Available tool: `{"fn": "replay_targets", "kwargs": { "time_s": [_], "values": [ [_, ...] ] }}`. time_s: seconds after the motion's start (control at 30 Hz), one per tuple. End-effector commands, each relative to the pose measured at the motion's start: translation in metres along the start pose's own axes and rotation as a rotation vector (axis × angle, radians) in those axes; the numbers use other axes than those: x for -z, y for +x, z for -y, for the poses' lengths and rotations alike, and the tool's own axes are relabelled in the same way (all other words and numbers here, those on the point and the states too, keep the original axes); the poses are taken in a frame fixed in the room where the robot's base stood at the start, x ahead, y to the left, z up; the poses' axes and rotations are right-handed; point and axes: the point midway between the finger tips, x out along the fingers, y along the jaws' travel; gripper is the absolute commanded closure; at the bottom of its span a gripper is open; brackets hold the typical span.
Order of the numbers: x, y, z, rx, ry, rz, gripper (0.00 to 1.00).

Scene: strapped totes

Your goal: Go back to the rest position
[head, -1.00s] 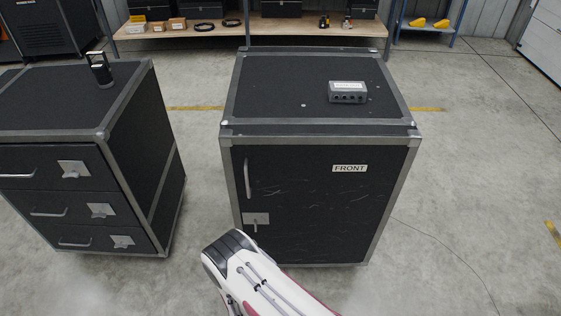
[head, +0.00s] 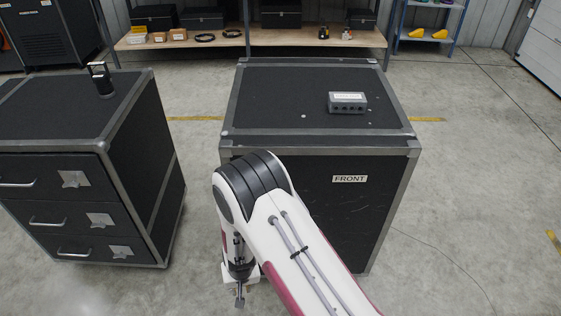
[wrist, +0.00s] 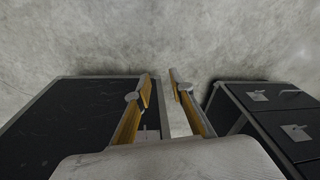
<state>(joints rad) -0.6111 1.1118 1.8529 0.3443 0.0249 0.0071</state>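My gripper (head: 239,298) hangs pointing down in front of the black case marked FRONT (head: 365,215), low in the head view. In the wrist view my gripper (wrist: 164,86) shows two yellow-sided fingers standing apart with bare concrete floor between their tips. It is open and holds nothing. My white arm hides the left part of the case's door, including its handle and latch. The case also shows at the left of the wrist view (wrist: 70,115).
A black drawer cabinet (head: 140,165) stands to the left, with a dark upright device (head: 103,80) on top. A grey box (head: 347,103) sits on the FRONT case. A wooden shelf (head: 290,38) runs along the back. Floor on the right is clear.

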Motion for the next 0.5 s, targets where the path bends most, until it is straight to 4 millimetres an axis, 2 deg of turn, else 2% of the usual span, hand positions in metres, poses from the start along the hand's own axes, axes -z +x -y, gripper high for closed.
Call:
{"fn": "replay_targets", "kwargs": {
  "time_s": [0.1,0.5],
  "values": [
    [0.002,-0.03,-0.004,0.009,-0.001,0.025,0.78],
    [-0.006,-0.122,-0.025,0.025,-0.012,0.102,0.78]
  ]
}}
